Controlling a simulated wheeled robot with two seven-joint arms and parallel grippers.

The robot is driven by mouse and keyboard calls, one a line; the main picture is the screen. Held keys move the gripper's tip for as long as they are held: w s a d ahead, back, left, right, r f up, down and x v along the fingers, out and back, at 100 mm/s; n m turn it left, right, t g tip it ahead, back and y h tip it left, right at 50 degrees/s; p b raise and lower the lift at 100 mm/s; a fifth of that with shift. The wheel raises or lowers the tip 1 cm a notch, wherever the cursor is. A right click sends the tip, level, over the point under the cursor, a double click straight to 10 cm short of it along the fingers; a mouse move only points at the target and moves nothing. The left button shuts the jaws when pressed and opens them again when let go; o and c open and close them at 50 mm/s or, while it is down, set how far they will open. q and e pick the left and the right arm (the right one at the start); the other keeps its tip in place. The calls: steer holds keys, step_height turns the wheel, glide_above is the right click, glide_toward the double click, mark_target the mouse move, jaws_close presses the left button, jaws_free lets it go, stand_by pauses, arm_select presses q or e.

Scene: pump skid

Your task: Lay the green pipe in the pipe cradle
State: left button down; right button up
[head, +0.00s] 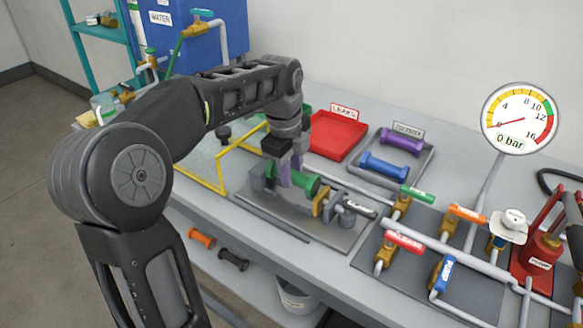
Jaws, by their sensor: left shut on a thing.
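The green pipe (308,184), a short spool with wider ends, is at the middle of the head view. My left gripper (289,172) reaches down from above and is shut around its middle. The pipe is level or nearly so, just over a grey plate (285,215). A yellow bracket (320,204) stands at its right end and a grey block at its left; these look like the pipe cradle. I cannot tell whether the pipe rests on them or hangs slightly above. The fingers hide part of the pipe. My right gripper is not in view.
A red tray (338,134) and a grey tray (405,164) with a purple spool (401,141) and a blue spool (384,166) stand behind. Pipework with coloured valve handles and a red pump (541,256) fill the right. A yellow frame (221,172) stands left of the plate.

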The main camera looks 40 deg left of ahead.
arm_select(q)
steer(key=shift+f+b, duration=0.7)
steer(key=shift+f, duration=0.75)
steer(key=shift+f, duration=0.25)
steer(key=c, duration=1)
jaws_free()
steer(key=r, duration=0.5)
steer(key=s+r, duration=0.1)
steer(key=r, duration=0.1)
steer(key=shift+s+r+p, duration=0.1)
steer(key=shift+r+p, duration=0.25)
